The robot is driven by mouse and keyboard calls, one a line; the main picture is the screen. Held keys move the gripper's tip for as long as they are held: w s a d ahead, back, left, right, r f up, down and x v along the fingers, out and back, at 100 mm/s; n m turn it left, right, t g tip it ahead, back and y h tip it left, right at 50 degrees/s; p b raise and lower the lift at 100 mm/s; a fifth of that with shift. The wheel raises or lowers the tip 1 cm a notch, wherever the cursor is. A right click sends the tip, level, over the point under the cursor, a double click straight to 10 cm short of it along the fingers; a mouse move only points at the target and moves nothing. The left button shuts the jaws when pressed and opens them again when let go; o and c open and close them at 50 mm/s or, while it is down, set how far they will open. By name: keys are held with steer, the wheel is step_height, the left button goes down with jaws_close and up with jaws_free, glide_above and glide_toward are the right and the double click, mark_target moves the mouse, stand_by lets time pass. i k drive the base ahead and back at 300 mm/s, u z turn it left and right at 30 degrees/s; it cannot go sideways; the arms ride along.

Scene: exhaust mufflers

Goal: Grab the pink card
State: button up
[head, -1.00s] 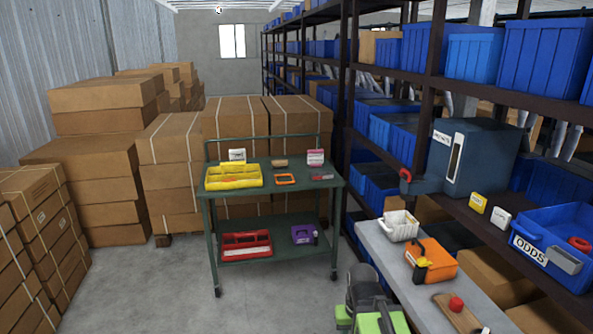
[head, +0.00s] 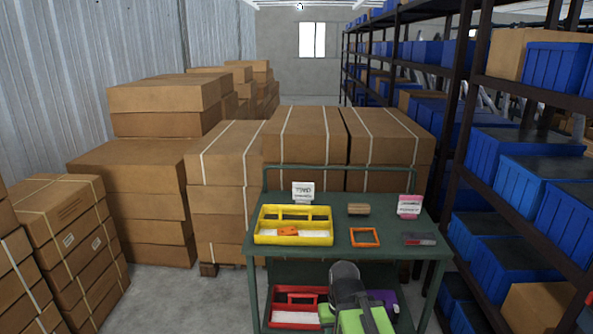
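The pink card (head: 409,206), pink and white with small print, stands upright at the back right of the green cart's (head: 345,258) top shelf. A white card (head: 303,192) with dark print stands at the back left of the same shelf. My gripper (head: 344,272) shows at the bottom of the head view, with my green and grey arm, in front of the cart's lower part. It is apart from the pink card, which is farther up and right in the picture. The fingertips cannot be made out, so its opening is unclear.
The cart's top also holds a yellow tray (head: 293,239), an orange frame (head: 365,237), a small brown block (head: 358,209) and a dark-and-red item (head: 419,239). A red tray (head: 294,319) is below. Cardboard boxes (head: 140,212) stand behind and left; shelving with blue bins (head: 530,185) is right.

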mark_target(409, 206)
steer(key=u, duration=0.15)
steer(key=i, duration=1.05)
steer(key=u, duration=0.2)
